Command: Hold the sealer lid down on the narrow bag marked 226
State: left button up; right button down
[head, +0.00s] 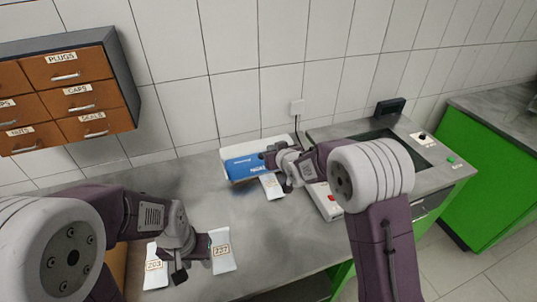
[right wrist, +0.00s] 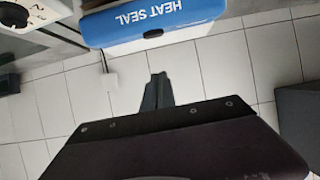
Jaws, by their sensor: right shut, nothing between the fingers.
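The blue heat sealer lid (head: 243,166) lies at the back of the bench. It also shows in the right wrist view (right wrist: 170,20), with HEAT SEAL on it. A narrow white bag (head: 271,187) sticks out in front of the sealer; its number is too small to read surely. My right gripper (head: 266,156) is at the lid's right end, shut and empty. In the right wrist view its fingers (right wrist: 157,92) appear apart from the lid; contact cannot be judged in the head view. My left gripper (head: 200,243) is low over the bench between two other bags; its finger opening is unclear.
A bag marked 203 (head: 155,267) and one marked 237 (head: 222,250) lie at the front left. A drawer cabinet (head: 70,90) hangs on the wall. A grey device (head: 327,203) stands right of the sealer, partly behind my right arm. The bench middle is clear.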

jog(key=p+x, duration=0.2)
jog(key=x, duration=0.8)
jog(key=shift+w+a+f, duration=0.1)
jog(key=shift+w+a, duration=0.05)
jog(key=shift+a, duration=0.1)
jog(key=f, duration=0.2)
jog(key=shift+s+d+f+p, duration=0.15)
jog(key=shift+s+f+p, duration=0.2)
jog(key=shift+s+p, duration=0.05)
jog(key=shift+s+f, duration=0.15)
jog(key=shift+f, duration=0.4)
